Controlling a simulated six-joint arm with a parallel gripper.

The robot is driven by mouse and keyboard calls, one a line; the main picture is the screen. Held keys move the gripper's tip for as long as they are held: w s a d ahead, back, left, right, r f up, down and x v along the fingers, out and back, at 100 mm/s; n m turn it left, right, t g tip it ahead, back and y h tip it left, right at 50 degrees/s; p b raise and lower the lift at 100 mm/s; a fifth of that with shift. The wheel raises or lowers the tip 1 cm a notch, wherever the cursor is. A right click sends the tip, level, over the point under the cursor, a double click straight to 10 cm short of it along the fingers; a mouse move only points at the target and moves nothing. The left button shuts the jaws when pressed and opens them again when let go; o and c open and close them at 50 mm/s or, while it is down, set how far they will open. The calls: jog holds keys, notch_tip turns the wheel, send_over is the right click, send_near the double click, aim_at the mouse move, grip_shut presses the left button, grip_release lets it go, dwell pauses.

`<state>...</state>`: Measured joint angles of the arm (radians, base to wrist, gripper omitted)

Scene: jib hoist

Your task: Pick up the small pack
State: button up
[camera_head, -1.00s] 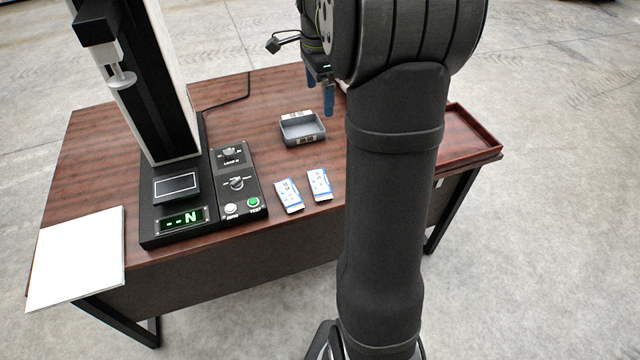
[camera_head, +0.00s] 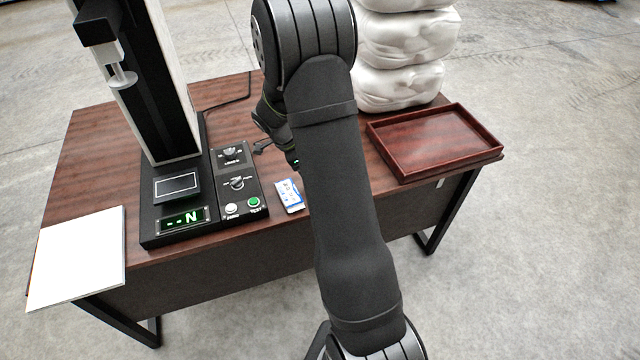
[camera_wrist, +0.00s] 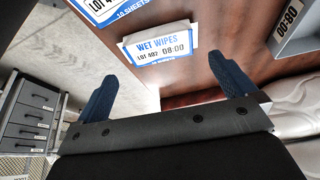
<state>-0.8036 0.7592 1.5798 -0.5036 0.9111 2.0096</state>
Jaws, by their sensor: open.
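A small white and blue pack labelled "WET WIPES" (camera_wrist: 160,45) lies on the brown table in the wrist view, ahead of my fingers and roughly between them. My gripper (camera_wrist: 168,85) is open and empty, its two blue fingers apart. A second white and blue pack (camera_wrist: 98,8) is partly cut off at the top left of the wrist view. In the head view one pack (camera_head: 289,195) lies right of the button panel; the other pack and my fingertips are hidden behind my arm.
A tester with a tall column (camera_head: 150,90) and button panel (camera_head: 238,182) stands at left. A grey tray (camera_wrist: 287,32) shows at the wrist view's upper right. An empty reddish tray (camera_head: 437,142) is at the table's right, before stacked white sacks (camera_head: 400,85). Paper (camera_head: 78,258) lies front left.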

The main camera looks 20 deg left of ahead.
jog(key=x, duration=0.7)
jog(key=shift+w+d+f, duration=0.1)
jog(key=shift+d+f, duration=0.15)
jog(key=shift+f, duration=0.1)
jog(key=c, duration=0.6)
